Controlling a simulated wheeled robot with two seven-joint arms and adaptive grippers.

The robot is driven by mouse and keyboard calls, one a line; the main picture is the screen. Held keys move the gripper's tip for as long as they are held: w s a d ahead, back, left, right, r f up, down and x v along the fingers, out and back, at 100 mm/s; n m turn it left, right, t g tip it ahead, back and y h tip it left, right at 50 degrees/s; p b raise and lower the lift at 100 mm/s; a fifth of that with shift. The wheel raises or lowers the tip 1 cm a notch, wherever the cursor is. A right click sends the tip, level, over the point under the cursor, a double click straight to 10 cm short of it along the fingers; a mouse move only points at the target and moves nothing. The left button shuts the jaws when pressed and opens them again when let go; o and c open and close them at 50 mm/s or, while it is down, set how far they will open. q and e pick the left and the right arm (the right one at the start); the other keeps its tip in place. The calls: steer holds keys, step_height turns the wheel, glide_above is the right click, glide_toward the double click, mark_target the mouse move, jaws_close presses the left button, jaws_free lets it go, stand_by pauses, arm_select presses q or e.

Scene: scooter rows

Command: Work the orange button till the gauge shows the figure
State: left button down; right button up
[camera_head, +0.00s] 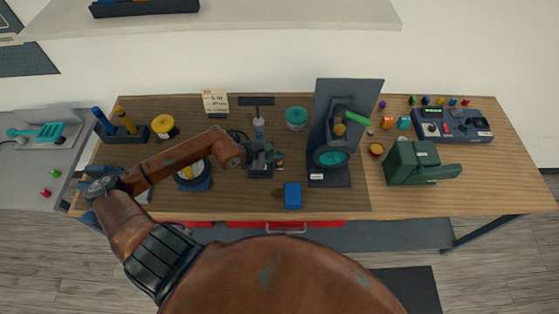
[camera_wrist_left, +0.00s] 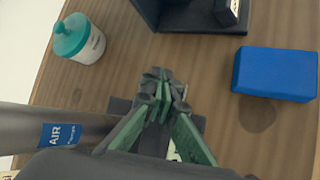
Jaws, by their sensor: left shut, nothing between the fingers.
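My left gripper (camera_head: 275,158) is shut and empty, over the black base (camera_head: 260,173) of an air pump near the table's middle. In the left wrist view its green fingers (camera_wrist_left: 160,95) meet above the grey base, and the pump's grey barrel (camera_wrist_left: 60,125) with a blue AIR label lies at left. The pump has a T-shaped handle (camera_head: 257,101). A round dial with a yellow and white face (camera_head: 193,171), perhaps the gauge, stands on a blue base to the left, partly behind my arm. I cannot make out its reading. No orange button shows clearly; it may be hidden by the gripper.
A blue block (camera_head: 292,195) lies close in front of the gripper. A dark stand with a teal dish (camera_head: 331,157) rises to the right. A teal-lidded jar (camera_head: 296,118) is behind. A note card (camera_head: 215,103) stands at the back. A green machine (camera_head: 412,164) and console (camera_head: 452,127) are farther right.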

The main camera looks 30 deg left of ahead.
mark_target(278, 163)
arm_select(q)
steer(key=shift+r, duration=0.1)
steer(key=shift+r+p, duration=1.35)
steer(key=shift+r, duration=1.1)
